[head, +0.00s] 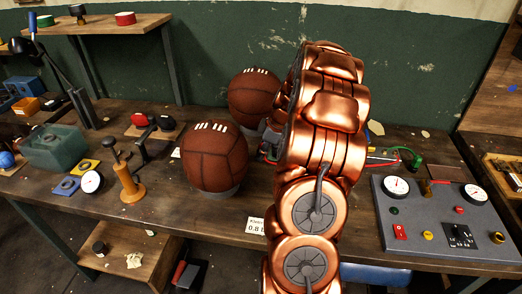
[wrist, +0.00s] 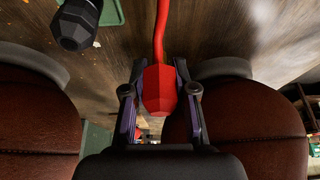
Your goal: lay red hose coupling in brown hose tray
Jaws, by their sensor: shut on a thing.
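In the wrist view my gripper (wrist: 160,105) is shut on the red hose coupling (wrist: 159,90), a faceted red piece between its two fingers. A red hose (wrist: 160,30) runs from the coupling to the top of the view. In the head view my copper arm hides most of my gripper and the coupling. A bit of red hose (head: 383,161) shows just right of the arm. I cannot make out the brown hose tray with certainty in either view.
Two brown leather balls stand on the bench, one nearer (head: 216,160) and one farther (head: 254,97). Balls flank my gripper closely in the wrist view. A grey gauge panel (head: 430,250) lies at right, near a green hose (head: 408,152). A black-ended piece (wrist: 74,25) is at upper left.

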